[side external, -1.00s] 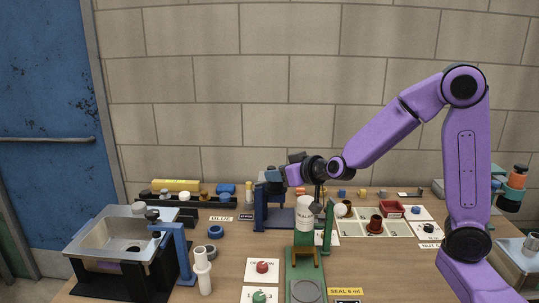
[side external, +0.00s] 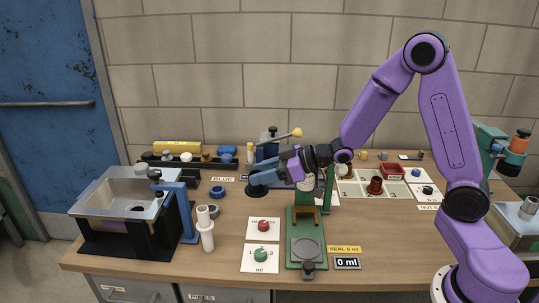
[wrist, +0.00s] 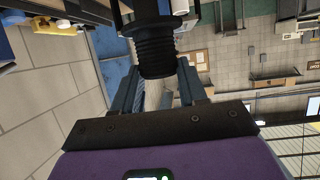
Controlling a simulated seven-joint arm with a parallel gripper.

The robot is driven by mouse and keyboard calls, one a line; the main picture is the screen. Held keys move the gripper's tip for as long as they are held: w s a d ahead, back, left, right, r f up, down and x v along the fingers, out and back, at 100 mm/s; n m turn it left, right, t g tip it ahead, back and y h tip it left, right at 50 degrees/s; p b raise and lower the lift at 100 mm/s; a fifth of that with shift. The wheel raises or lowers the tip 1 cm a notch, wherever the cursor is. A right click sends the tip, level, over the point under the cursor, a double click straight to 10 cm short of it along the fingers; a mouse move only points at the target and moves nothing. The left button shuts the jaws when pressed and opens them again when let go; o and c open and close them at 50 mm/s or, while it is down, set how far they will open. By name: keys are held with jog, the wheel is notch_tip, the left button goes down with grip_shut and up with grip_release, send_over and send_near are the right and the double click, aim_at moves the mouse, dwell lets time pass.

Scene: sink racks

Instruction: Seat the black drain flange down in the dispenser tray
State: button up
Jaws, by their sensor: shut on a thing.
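My gripper (side external: 274,180) is shut on the black drain flange (side external: 257,190) and holds it above the table, left of the green dispenser. In the wrist view the flange's ribbed black body (wrist: 157,52) is between my fingers (wrist: 160,85); its upper end is cut off by the frame. The green dispenser's base (side external: 294,257) stands at the front centre and has a round grey tray (side external: 306,249) low on it. The tray looks empty. My wrist hides part of the dispenser's upper end.
A blue clamp post (side external: 188,210) and metal sink (side external: 120,192) stand at left. A white pipe piece (side external: 206,230) and blue ring (side external: 217,192) are nearby. Cards with a red knob (side external: 263,225) and green knob (side external: 260,254) lie left of the dispenser. A blue press with a yellow-knobbed lever (side external: 297,132) stands behind.

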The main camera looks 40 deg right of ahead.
jog(key=s+a+f+n+g+y, duration=0.25)
jog(key=s+n+g, duration=0.25)
jog(key=s, duration=0.3)
jog(key=s+a+f+n+g+y, duration=0.2)
jog(key=s+a+f+n+g, duration=0.15)
jog(key=s, duration=0.45)
jog(key=m+t, duration=0.2)
send_over(311, 246)
notch_tip(311, 246, down, 4)
jog(key=shift+s+a+f, duration=0.1)
jog(key=shift+a+f, duration=0.05)
jog(key=shift+f, duration=2)
jog(key=shift+f, duration=1.15)
